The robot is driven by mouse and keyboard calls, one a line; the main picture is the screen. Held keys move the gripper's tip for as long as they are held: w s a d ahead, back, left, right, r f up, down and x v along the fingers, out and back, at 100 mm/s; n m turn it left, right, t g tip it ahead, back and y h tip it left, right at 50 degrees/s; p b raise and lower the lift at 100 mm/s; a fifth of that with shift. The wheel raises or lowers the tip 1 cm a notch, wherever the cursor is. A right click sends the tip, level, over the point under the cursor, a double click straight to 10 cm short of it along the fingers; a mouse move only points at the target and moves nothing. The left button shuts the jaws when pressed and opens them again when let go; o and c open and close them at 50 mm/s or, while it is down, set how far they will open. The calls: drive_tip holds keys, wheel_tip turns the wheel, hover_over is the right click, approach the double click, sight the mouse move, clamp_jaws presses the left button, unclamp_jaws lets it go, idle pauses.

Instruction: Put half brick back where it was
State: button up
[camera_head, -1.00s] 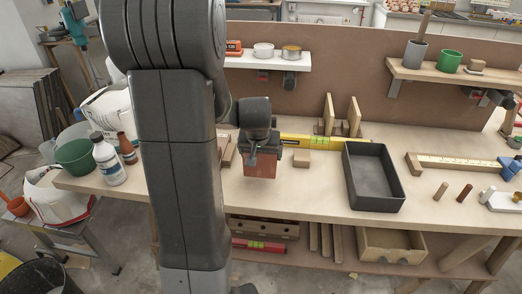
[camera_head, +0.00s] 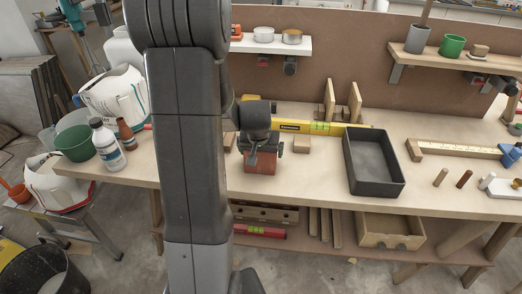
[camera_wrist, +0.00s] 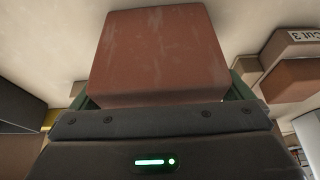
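The half brick (camera_head: 261,164) is a reddish block at the front middle of the workbench in the head view. It fills the upper middle of the wrist view (camera_wrist: 160,52). My gripper (camera_head: 261,147) is shut on it, with green finger parts showing at both sides of the brick in the wrist view. The brick hangs below the gripper, close to the bench top. I cannot tell whether it touches the bench. My arm hides part of the bench to its left.
A black tray (camera_head: 351,164) stands right of the brick. A small wooden block (camera_head: 301,145) and a yellow level (camera_head: 291,126) lie behind it. A block marked "Cut 3" (camera_wrist: 296,42) and a reddish-brown block (camera_wrist: 296,80) show at right in the wrist view. Bare bench lies between brick and tray.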

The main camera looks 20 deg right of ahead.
drive_tip(key=shift+r, duration=0.1)
drive_tip(key=shift+s+r, duration=0.1)
drive_tip(key=shift+r, duration=0.45)
drive_tip(key=v, duration=1.1)
drive_tip(key=shift+p, duration=0.4)
drive_tip(key=shift+a+r, duration=0.1)
drive_tip(key=shift+a, duration=0.05)
